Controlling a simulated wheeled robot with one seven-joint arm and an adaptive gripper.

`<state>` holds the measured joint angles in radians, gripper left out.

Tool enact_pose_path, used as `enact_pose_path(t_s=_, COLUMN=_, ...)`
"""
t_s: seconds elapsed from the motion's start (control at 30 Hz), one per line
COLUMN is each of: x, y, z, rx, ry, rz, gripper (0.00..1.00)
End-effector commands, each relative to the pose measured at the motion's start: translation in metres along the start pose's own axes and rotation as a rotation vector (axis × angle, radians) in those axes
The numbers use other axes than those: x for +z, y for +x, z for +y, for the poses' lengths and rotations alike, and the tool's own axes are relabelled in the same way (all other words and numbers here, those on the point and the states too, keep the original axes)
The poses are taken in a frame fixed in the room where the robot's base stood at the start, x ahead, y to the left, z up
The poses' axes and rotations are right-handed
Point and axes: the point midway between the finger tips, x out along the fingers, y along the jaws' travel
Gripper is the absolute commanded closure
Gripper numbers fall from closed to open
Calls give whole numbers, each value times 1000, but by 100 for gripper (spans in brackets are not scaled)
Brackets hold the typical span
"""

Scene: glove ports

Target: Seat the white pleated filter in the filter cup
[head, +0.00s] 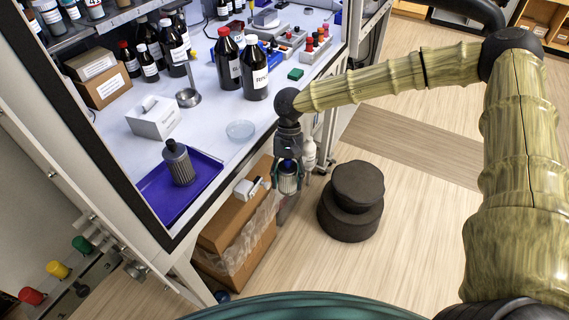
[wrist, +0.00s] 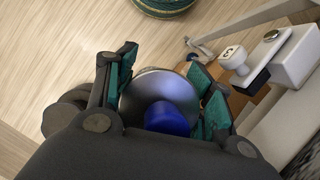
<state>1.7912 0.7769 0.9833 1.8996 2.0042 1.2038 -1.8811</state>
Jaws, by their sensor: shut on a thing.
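My gripper (head: 289,170) hangs below my arm, beyond the bench's front edge, with its fingers closed around a pale ribbed cylinder that looks like the white pleated filter (head: 289,184). In the wrist view, the filter's shiny metal end (wrist: 150,86) with a blue centre sits between the teal finger pads; its lower part is hidden by the gripper. A grey ribbed cylinder with a dark top (head: 179,166) stands upright on the blue tray (head: 205,182). A small metal cup (head: 187,97) stands further back; I cannot tell whether it is the filter cup.
A white box (head: 154,119) and a clear dish (head: 240,130) lie on the bench, with dark bottles (head: 254,72) behind. A cardboard box (head: 240,240) stands below the bench edge, left of my gripper. A round dark stool (head: 352,195) stands on the floor to the right.

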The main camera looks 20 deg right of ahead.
Motion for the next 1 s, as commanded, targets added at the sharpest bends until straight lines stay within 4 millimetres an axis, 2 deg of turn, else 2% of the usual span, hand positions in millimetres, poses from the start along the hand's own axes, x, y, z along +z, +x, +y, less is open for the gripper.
enact_pose_path(t_s=0.4, x=-4, y=43, z=8, rx=137, ry=-329, rz=0, gripper=76)
enact_pose_path(t_s=1.0, x=-4, y=42, z=8, rx=138, ry=-332, rz=1, gripper=76)
